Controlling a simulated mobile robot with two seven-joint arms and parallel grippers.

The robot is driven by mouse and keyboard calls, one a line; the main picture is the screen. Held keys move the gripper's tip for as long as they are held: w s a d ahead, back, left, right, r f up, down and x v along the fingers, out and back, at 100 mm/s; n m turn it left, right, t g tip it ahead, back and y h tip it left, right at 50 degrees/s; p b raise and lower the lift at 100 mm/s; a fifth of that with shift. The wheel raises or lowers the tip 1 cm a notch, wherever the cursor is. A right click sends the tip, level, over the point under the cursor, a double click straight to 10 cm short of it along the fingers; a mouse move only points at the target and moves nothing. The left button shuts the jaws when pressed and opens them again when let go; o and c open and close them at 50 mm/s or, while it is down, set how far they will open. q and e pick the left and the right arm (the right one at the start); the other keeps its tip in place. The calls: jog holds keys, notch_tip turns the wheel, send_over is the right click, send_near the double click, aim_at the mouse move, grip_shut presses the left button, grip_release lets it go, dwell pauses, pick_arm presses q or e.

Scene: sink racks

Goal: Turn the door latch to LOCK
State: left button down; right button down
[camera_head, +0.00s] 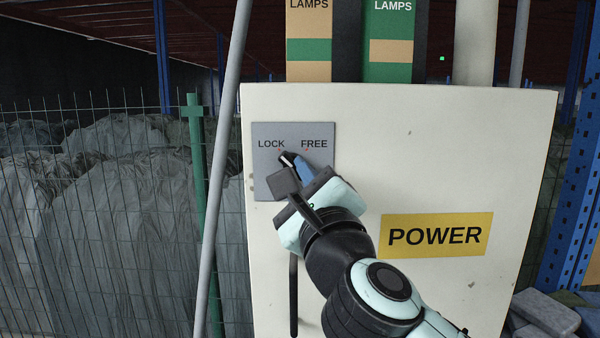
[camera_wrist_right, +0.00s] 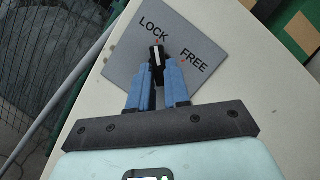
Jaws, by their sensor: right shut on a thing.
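The door latch is a small black knob with a white pointer line (camera_wrist_right: 156,56) on a grey plate (camera_wrist_right: 124,62) marked LOCK and FREE. In the head view the latch (camera_head: 287,158) sits high on the pale cabinet door (camera_head: 420,150), partly hidden by my gripper. Its pointer line leans up and left, toward the LOCK side. In the wrist view the line points toward the mark under LOCK. My right gripper (camera_wrist_right: 158,72) is shut on the latch, with one blue finger on each side; it also shows in the head view (camera_head: 299,166). My left gripper is not in view.
A dark vertical bar (camera_head: 293,300) is on the door below my gripper. A yellow POWER label (camera_head: 437,235) is at right. A grey pole (camera_head: 219,180) and green wire fence (camera_head: 198,165) stand at left. Grey blocks (camera_head: 546,312) lie at lower right.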

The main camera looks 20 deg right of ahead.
jog(key=shift+d+r, duration=0.2)
jog(key=shift+r, duration=0.05)
jog(key=c, duration=1.1)
grip_release()
jog(key=shift+w+f, duration=0.2)
jog(key=shift+w, duration=0.15)
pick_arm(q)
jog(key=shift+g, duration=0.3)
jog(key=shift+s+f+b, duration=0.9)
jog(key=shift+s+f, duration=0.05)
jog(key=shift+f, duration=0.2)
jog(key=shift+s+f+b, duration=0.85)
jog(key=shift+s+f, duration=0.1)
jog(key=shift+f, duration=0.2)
pick_arm(e)
jog(key=shift+v, duration=6.7)
jog(key=shift+a, duration=0.1)
